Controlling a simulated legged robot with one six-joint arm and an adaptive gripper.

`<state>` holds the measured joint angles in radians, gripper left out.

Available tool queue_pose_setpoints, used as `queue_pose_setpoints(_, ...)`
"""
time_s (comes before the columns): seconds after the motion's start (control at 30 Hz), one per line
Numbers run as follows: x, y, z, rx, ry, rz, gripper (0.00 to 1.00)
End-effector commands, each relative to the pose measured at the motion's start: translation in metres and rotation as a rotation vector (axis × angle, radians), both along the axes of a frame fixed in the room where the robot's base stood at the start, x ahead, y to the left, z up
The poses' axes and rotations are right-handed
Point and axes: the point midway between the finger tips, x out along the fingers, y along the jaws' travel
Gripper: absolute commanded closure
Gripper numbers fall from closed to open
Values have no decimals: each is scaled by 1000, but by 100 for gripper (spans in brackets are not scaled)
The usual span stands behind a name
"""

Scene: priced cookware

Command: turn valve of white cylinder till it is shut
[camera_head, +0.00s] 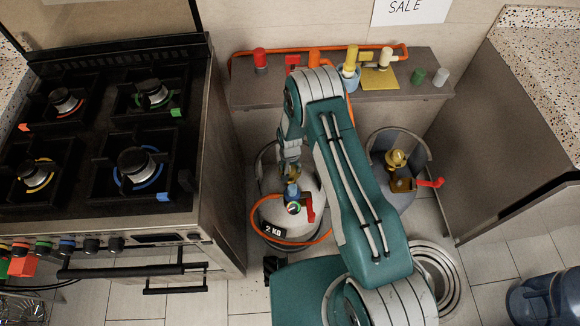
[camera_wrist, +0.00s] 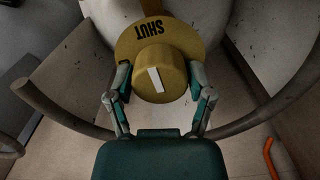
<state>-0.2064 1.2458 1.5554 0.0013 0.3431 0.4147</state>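In the wrist view, the round yellow valve knob (camera_wrist: 160,75) has a white line, slightly tilted. Its upper end points roughly towards the word "SHUT" on the yellow plate (camera_wrist: 128,42) behind. My gripper (camera_wrist: 160,78) is open, one finger on each side of the knob; contact is unclear.
An orange hose (camera_head: 262,233) loops around the cylinder. The stove (camera_head: 200,180) is close on the left. A grey cylinder (camera_head: 402,195) with a gold valve and red handle stands right. A shelf (camera_head: 275,92) with small coloured items is behind. A curved collar (camera_wrist: 237,133) surrounds the knob.

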Motion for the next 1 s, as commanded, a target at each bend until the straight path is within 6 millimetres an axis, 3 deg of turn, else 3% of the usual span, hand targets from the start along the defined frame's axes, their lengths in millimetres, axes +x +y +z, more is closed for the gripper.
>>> queue_pose_setpoints(0.57,2,0,9,1,-4,2,3)
queue_pose_setpoints(1.0,2,1,92,-1,-4,2,3)
